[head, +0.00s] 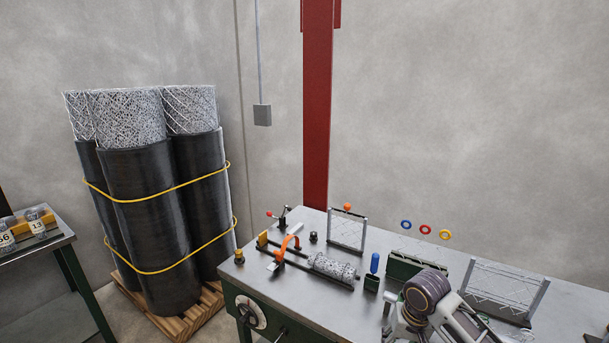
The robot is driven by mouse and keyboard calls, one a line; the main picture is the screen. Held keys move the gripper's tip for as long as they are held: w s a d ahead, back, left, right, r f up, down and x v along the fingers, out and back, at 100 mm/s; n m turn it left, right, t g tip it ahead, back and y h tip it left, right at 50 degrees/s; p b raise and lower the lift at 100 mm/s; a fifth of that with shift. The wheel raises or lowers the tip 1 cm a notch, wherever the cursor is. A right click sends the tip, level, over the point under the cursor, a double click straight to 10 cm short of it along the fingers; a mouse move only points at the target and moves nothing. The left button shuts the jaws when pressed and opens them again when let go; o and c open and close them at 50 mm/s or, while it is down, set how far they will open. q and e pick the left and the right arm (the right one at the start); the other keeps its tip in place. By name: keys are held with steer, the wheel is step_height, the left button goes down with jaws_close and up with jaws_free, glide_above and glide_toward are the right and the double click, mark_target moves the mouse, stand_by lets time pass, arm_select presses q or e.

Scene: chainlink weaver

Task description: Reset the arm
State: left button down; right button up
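Part of one of my arms, a pale link with a dark round joint, shows at the bottom right in front of the workbench (305,241). I cannot make out gripper fingers on it. No arm comes in from the left, and my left gripper is out of view. On the bench a wire mesh roll (333,267) lies in a fixture with an orange handle (287,246). A blue-handled tool (374,263) stands in a small dark green holder (371,284).
Framed mesh panels (346,233) (503,290) stand on the bench. Blue, red and yellow rings (425,230) stand above a green box (415,265). Strapped dark rolls (150,215) stand on a pallet (185,322) at left.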

steer(key=s+a+f+n+t+y, duration=0.1)
steer(key=s+a+f+n, duration=0.3)
steer(key=s, duration=0.3)
steer(key=shift+s+d+f+t+h, duration=0.75)
steer(key=shift+s+d, duration=0.35)
steer(key=shift+s, duration=4.15)
step_height(320, 180, down, 34)
steer(key=s+g+b, duration=0.1)
steer(key=s+b, duration=0.1)
steer(key=s+d+f+b, duration=0.1)
steer(key=s+d+f, duration=0.1)
steer(key=s+f, duration=0.9)
steer(key=s+d+f+n+g+b, duration=0.1)
steer(key=s+d+f, duration=0.1)
steer(key=s+f, duration=0.9)
steer(key=shift+s+f, duration=0.35)
steer(key=shift+s, duration=0.05)
steer(key=shift+g, duration=0.25)
